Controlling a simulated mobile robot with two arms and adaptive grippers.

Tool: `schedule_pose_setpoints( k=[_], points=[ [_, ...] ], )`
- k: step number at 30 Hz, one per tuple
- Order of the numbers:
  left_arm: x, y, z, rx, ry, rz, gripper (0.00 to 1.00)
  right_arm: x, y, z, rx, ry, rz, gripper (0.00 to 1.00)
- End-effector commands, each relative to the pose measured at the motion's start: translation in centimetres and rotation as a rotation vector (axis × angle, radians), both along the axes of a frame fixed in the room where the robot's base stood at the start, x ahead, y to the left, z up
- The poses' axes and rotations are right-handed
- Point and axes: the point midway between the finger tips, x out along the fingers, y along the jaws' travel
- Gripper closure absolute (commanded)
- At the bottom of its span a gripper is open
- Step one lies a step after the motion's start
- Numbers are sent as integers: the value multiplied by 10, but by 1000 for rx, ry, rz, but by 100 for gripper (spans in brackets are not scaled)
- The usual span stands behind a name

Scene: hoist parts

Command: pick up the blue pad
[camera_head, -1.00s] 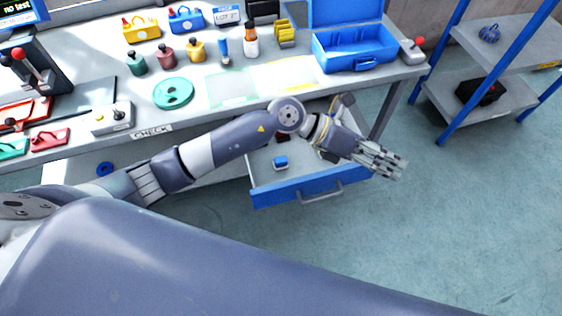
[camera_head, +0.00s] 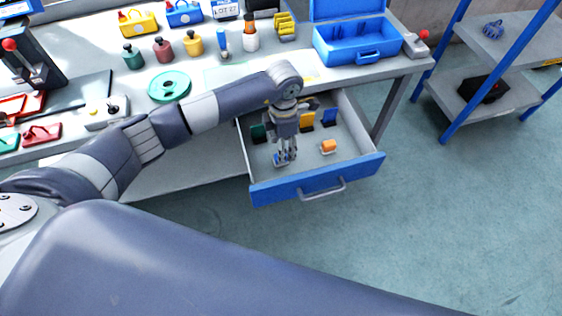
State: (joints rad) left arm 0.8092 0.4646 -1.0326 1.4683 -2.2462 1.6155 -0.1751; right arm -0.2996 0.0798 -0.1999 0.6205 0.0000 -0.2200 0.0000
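A small blue pad (camera_head: 277,160) lies on the floor of the open drawer (camera_head: 262,195), toward its front left. My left gripper (camera_head: 285,160) points down into the drawer, with its fingertips right at this pad and partly covering it. I cannot tell whether the fingers are around it or just above it, or whether they touch it. A second blue piece (camera_head: 329,118) stands at the back right of the drawer. My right gripper is not in view.
The drawer also holds an orange piece (camera_head: 328,146), a yellow piece (camera_head: 307,119) and a green piece (camera_head: 258,133). An open blue case (camera_head: 350,48) and a green disc (camera_head: 169,87) are on the bench above. Blue-framed shelves (camera_head: 465,80) stand at the right.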

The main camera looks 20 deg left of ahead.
Motion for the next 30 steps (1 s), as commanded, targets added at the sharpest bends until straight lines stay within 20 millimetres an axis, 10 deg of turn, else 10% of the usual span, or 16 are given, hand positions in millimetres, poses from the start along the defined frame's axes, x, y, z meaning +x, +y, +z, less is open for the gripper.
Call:
schedule_pose_setpoints(
  k=[21, 27, 30],
  points=[
    [-2, 0, -54, -2, -2, 0, 52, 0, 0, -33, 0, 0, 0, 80],
    [-2, 0, -54, -2, -2, 0, 94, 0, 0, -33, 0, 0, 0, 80],
    [-2, 0, -54, -2, -2, 0, 94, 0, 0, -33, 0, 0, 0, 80]
  ],
)
